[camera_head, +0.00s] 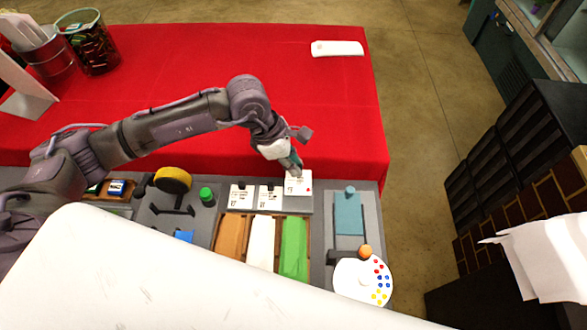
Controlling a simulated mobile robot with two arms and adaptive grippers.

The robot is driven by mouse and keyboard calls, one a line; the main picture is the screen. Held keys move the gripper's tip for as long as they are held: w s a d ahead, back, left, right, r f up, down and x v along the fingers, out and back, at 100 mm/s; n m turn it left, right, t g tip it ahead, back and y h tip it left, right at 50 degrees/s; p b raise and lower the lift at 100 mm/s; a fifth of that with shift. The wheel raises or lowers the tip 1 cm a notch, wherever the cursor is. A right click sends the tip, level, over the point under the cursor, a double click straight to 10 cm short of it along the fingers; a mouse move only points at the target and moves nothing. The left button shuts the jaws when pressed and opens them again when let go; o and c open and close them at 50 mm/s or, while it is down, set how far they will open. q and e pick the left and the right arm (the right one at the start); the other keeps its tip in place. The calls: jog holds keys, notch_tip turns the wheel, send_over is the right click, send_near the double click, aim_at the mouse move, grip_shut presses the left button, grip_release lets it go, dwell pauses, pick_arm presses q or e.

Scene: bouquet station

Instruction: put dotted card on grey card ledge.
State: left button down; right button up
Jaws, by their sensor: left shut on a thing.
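My left gripper (293,167) reaches in from the left and points down. It is shut on the top of a white card (297,185) that has a small red mark near its right side; I take this as the dotted card. The card is at the right end of a row with two other white cards (241,196) and (270,196), over the grey card ledge (307,207). I cannot tell whether its bottom edge touches the ledge. The gripper's fingers hide part of the card's top. My right gripper is not in view.
Orange, white and green pieces (294,247) lie in front of the cards. A teal piece (348,213) and a paint palette (363,281) are to the right. A yellow roll (173,180) and green-capped item (206,194) are left. The red table (330,110) behind is mostly clear.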

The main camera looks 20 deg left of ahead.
pick_arm(q)
jog(key=shift+w+a, duration=0.1)
jog(key=shift+a, duration=0.2)
jog(key=shift+d+f, duration=0.1)
jog(key=shift+f, duration=0.1)
jog(key=shift+w+d+f+b, duration=0.2)
jog(key=shift+d+f+b, duration=0.3)
jog(key=shift+d+f, duration=0.25)
jog(key=f+b, duration=0.1)
jog(key=f, duration=0.2)
jog(key=shift+s+a+f+b, duration=0.1)
jog(key=shift+a+f+b, duration=0.15)
jog(key=shift+a+b, duration=0.15)
notch_tip(320, 180, down, 2)
jog(key=b, duration=0.2)
jog(key=shift+d+f+b, duration=0.1)
jog(key=shift+f+b, duration=0.05)
jog(key=shift+b, duration=0.15)
jog(key=shift+f+b, duration=0.3)
jog(key=shift+b, duration=0.05)
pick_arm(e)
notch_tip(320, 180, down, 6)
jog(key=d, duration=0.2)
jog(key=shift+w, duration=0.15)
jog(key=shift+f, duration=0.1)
pick_arm(q)
jog(key=shift+f+b, duration=0.1)
jog(key=shift+b, duration=0.2)
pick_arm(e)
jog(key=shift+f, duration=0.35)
